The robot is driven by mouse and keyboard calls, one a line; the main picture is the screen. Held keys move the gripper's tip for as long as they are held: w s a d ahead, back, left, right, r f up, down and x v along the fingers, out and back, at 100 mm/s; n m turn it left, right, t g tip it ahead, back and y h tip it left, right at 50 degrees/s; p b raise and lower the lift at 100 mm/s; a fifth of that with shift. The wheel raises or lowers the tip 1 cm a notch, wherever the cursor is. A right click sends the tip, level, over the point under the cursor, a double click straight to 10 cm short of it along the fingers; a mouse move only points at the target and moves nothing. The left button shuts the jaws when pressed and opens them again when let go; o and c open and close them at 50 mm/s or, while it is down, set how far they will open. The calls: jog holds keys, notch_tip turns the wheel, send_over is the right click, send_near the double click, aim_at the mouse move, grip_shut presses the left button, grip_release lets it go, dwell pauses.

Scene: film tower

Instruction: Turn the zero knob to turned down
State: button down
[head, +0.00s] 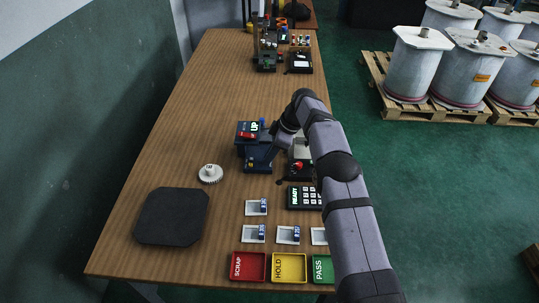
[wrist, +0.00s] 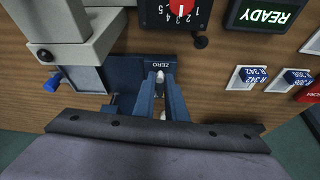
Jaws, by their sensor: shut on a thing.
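The zero knob (wrist: 160,77) is a small pale knob below the ZERO label (wrist: 162,64) on a dark blue instrument in the wrist view. My gripper (wrist: 160,92) is shut on this knob, with a finger on each side of it. The fingers hide most of the knob, so its turned position cannot be read. In the head view the blue instrument (head: 247,150) stands mid-table with a green UP display, and my gripper (head: 275,147) reaches it from the right.
A box with a red dial (wrist: 182,8) and a READY keypad (wrist: 264,14) stand close by. A white gear (head: 210,173), a black pad (head: 172,216) and red (head: 248,267), yellow (head: 289,268) and green trays lie nearer the front. The left table middle is clear.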

dwell(0.4)
jog(key=c, duration=1.8)
grip_release()
jog(key=shift+r, duration=0.1)
jog(key=b+v, duration=0.1)
jog(key=v, duration=0.6)
jog(key=shift+r, duration=0.1)
